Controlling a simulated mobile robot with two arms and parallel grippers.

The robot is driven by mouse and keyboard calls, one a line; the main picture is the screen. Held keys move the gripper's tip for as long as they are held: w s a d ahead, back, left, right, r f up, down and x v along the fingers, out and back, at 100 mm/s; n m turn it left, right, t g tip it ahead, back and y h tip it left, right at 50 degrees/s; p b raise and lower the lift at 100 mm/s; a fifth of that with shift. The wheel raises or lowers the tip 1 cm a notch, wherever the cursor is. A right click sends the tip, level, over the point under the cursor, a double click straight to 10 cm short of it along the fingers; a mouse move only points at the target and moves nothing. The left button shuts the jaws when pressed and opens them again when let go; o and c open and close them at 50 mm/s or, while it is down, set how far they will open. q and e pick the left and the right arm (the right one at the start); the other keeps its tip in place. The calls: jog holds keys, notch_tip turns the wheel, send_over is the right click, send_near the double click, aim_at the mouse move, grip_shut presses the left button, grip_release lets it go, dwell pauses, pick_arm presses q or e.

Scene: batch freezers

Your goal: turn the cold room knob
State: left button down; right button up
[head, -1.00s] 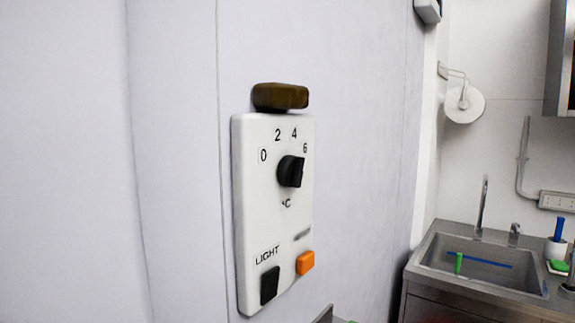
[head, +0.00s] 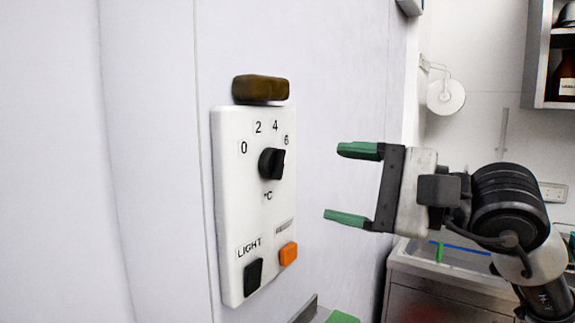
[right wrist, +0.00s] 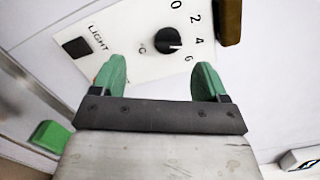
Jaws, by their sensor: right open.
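The black cold room knob (head: 272,163) sits on a white wall panel (head: 232,215) below the numbers 0, 2, 4, 6. In the right wrist view the knob (right wrist: 169,41) lies ahead, between the two green fingertips in the picture, and its white pointer mark faces the 6. My right gripper (head: 350,184) is open and empty, to the right of the panel and apart from the knob. Its fingers (right wrist: 160,78) also show in the right wrist view.
A brown block (head: 260,88) juts out just above the panel. A black LIGHT switch (head: 253,277) and an orange button (head: 288,253) are low on the panel. A steel sink counter (head: 420,268) stands at the right behind my arm.

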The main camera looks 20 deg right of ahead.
aim_at(282, 166)
jog(key=shift+t+h, duration=0.5)
jog(key=shift+h, duration=0.4)
jog(key=p+x, duration=0.1)
jog(key=x, duration=0.2)
jog(key=p+x, duration=0.2)
jog(key=x, duration=0.1)
jog(key=w+d+r+p+x, duration=0.1)
jog(key=x, duration=0.2)
jog(key=shift+r, duration=0.1)
jog(key=shift+w+a+p, duration=0.3)
jog(key=shift+w+p, duration=0.05)
jog(key=shift+w, duration=0.05)
jog(key=c, duration=0.9)
